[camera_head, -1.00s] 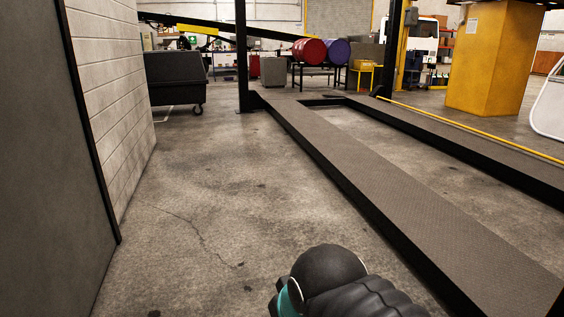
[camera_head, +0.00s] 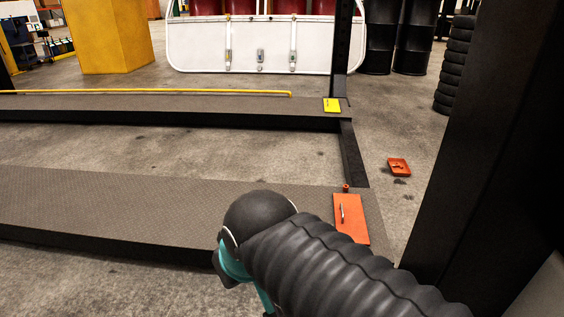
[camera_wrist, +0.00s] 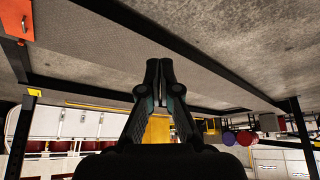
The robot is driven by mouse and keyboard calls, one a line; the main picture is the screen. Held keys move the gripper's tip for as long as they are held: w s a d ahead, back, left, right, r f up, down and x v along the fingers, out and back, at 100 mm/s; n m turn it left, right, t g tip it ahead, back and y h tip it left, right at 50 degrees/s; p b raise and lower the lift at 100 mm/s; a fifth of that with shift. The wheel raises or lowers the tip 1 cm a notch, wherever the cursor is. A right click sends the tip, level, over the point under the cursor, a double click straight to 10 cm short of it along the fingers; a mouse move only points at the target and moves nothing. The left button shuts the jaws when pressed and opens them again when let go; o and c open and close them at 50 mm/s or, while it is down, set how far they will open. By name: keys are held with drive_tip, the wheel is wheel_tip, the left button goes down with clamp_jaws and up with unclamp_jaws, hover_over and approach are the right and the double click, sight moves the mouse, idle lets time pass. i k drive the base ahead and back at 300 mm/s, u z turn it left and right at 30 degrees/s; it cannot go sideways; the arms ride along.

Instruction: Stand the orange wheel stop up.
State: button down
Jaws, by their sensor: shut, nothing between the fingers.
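An orange plate (camera_head: 350,218), which looks like the wheel stop, lies flat at the right end of the near lift runway (camera_head: 130,200). A thin metal bar lies on its face, and a small orange-red knob (camera_head: 346,188) is at its far edge. The plate also shows at the upper left of the wrist view (camera_wrist: 16,20), where the scene is upside down. My gripper (camera_wrist: 159,64) is shut and empty, well apart from the plate. In the head view my arm covers the front middle and the fingers are hidden.
A yellow plate (camera_head: 331,105) lies at the far runway's end. A small orange-red tray (camera_head: 399,167) is on the floor beyond the runways. A black post (camera_head: 490,150) stands close on the right. A yellow rail (camera_head: 150,92) runs along the far runway.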

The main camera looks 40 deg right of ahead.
sight(349, 215)
drive_tip(key=z, duration=0.5)
drive_tip(key=i, duration=1.25)
drive_tip(key=z, duration=0.3)
